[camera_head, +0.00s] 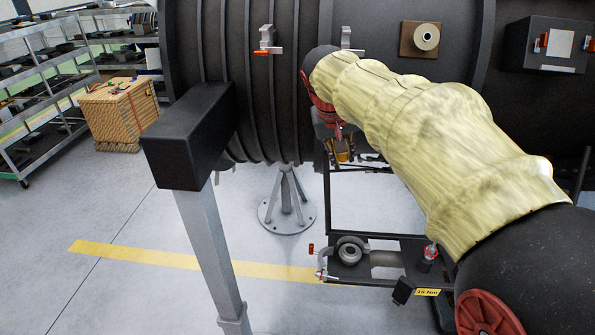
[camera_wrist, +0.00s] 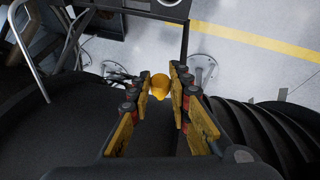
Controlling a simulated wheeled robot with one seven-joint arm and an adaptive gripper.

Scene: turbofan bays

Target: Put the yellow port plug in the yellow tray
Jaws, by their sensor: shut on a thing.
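The yellow port plug (camera_wrist: 159,86) is a small rounded yellow piece between the fingertips in the wrist view. My gripper (camera_wrist: 160,88) is shut on it. In the head view my gripper (camera_head: 341,150) hangs in front of the dark ribbed engine casing, above the cart, mostly hidden behind my arm, and the plug cannot be made out there. No yellow tray is clear in the head view.
A dark cart (camera_head: 385,255) with a grey ring (camera_head: 349,252) and a red-topped piece stands below my arm. The large engine casing (camera_head: 265,80) fills the back. A grey stand (camera_head: 287,205) is on the floor. Shelves and a wooden crate (camera_head: 120,113) are at the left.

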